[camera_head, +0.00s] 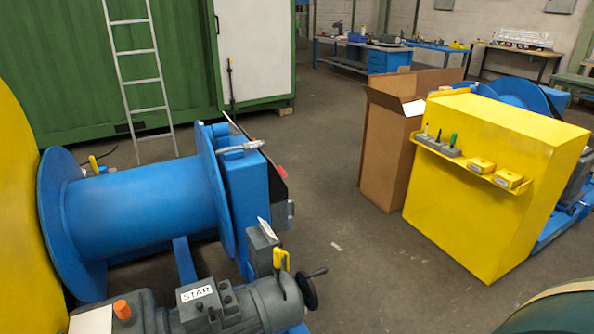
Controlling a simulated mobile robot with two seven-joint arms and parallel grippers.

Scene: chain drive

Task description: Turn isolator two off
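No label reading isolator two can be made out. A grey box (262,246) with a yellow handle (281,260) stands beside the blue drum's frame at lower centre. A small red part (282,172) shows on the edge of the dark plate behind the blue housing. Two small yellow boxes (481,165) (508,179) sit on the ledge of the yellow cabinet at right. I cannot tell which of these, if any, is the isolator. Neither of my grippers is in view.
A blue drum (140,210) and grey motor (235,306) with a black handwheel (308,290) fill the lower left. A yellow cabinet (475,215) and cardboard box (385,150) stand right. A ladder (140,80) leans on a green container (60,70). Floor (345,270) between is clear.

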